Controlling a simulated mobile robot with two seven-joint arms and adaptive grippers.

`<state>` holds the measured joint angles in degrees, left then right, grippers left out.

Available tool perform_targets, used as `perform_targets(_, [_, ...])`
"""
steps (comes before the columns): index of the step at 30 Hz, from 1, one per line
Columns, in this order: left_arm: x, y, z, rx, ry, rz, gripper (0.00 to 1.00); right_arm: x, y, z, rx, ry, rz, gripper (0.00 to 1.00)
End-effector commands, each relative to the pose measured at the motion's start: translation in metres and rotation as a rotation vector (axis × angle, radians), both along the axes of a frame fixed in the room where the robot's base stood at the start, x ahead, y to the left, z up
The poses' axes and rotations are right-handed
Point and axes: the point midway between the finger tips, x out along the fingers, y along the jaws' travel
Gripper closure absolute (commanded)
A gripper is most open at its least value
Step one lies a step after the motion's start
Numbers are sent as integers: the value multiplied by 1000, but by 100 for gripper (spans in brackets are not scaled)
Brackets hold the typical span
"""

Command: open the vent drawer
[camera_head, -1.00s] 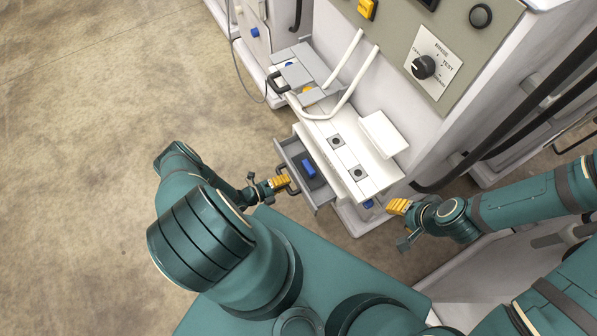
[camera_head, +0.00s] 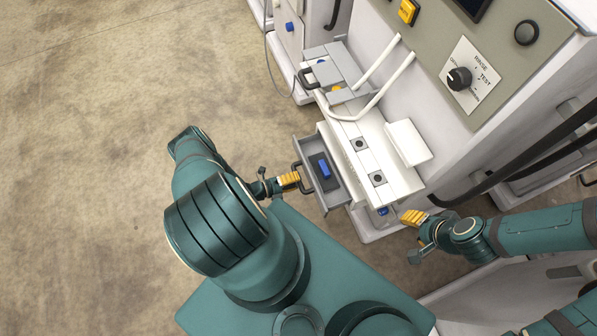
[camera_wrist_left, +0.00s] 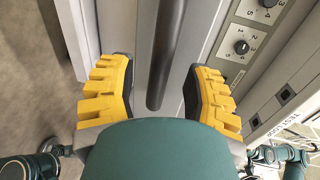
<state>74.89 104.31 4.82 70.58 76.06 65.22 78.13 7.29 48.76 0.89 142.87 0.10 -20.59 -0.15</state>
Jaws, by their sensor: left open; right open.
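The vent drawer (camera_head: 334,202) is a grey drawer standing pulled out from under the white shelf of the machine, with a blue item (camera_head: 324,168) on a dark pad inside. Its dark bar handle (camera_head: 298,177) is on its left front. My left gripper (camera_head: 291,178) is at this handle. In the left wrist view the dark handle bar (camera_wrist_left: 166,50) stands between the two yellow fingers of my left gripper (camera_wrist_left: 157,95), which are apart, with gaps on both sides. My right gripper (camera_head: 410,217) is open and empty, right of the drawer and below the shelf.
The white machine has a panel with a black knob (camera_head: 459,79) and a yellow switch (camera_head: 408,11). White tubes (camera_head: 378,97) loop over the shelf. A second dark handle (camera_head: 309,78) is farther back. The floor (camera_head: 90,180) on the left is clear.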

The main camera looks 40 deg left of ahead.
Motion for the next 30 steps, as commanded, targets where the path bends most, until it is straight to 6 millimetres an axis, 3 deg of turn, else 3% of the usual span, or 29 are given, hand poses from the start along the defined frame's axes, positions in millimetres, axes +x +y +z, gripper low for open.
perform_targets(9, [-55,33,13,2,1,3,50,0,0,0,0,0,0,53])
perform_targets(15, [-78,47,19,2,0,1,50,0,0,0,0,0,0,53])
perform_targets(30, [-86,51,21,2,0,1,50,0,0,0,0,0,0,53])
